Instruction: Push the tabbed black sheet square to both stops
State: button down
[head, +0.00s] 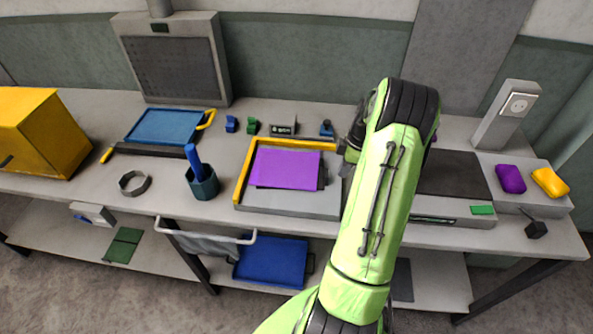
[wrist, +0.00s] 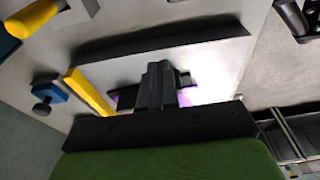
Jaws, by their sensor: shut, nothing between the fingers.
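A purple sheet (head: 285,168) lies flat on a grey board (head: 285,202). My gripper (wrist: 160,72) is shut and empty, low over the sheet in the wrist view. There it hides part of the glaring purple surface.
A dark blue cup (head: 203,183) with a blue handle stands left of the board. A black panel (head: 452,175) lies to the right. Bare bench shows left of the cup.

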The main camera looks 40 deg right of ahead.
aim_at(326, 171)
jog(key=shift+f+b, duration=0.7)
jog(key=shift+f, duration=0.2)
jog(key=shift+w+a+r, duration=0.1)
jog(key=shift+w, duration=0.05)
dwell(0.5)
jog(key=shift+w+a+b, duration=0.35)
jog(key=shift+w+a, duration=1.35)
jog(key=shift+w, duration=0.15)
jog(key=shift+d, duration=0.1)
jog(key=shift+s+d, duration=0.35)
jog(key=shift+s, duration=0.1)
jog(key=shift+r, duration=0.15)
notch_tip(326, 171, up, 8)
jog(key=p, duration=0.5)
